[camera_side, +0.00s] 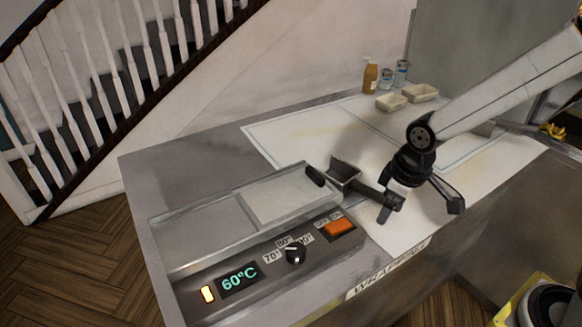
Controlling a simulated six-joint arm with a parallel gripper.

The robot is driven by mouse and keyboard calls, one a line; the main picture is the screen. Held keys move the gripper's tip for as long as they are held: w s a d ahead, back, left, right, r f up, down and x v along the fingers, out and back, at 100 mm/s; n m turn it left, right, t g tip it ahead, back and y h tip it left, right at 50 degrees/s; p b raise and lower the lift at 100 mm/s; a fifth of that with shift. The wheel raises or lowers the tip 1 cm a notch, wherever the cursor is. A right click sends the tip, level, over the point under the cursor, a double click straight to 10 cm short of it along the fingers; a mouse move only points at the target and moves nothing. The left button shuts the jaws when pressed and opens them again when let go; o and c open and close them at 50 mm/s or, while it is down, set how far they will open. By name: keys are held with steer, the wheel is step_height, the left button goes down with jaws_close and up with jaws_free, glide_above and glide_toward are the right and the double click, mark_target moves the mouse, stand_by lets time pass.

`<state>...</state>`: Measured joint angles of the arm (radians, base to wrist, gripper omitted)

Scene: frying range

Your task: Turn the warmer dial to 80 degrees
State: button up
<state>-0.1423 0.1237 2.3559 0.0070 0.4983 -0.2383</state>
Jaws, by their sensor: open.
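The warmer (184,258) is a long metal unit on the counter's left part. Its black dial (295,254) is on the sloped front panel, between labels reading 70° and what looks like 90°, with an 80° label behind it. A light mark shows on the dial, but its exact pointing is too small to tell. My gripper (420,208) is open and points down over the white board, right of and apart from the dial. One finger overlaps the handle of a dark scoop in view; I cannot tell whether they touch.
An orange switch (339,228) sits right of the dial, and a lit indicator (208,294) left of the display. The dark metal scoop (344,171) is beside the warmer. A bottle (370,77) and trays (421,93) stand at the back. The white board (290,135) has free room.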

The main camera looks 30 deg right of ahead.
steer(key=w+a+n+g, duration=0.1)
steer(key=w+a+n, duration=0.35)
steer(key=a, duration=0.35)
steer(key=r+n+g, duration=0.1)
steer(key=n, duration=0.6)
glide_above(297, 249)
steer(key=shift+w+r, duration=0.15)
steer(key=shift+r, duration=0.05)
steer(key=shift+f, duration=0.1)
steer(key=shift+f, duration=3.8)
steer(key=shift+c, duration=0.2)
jaws_close()
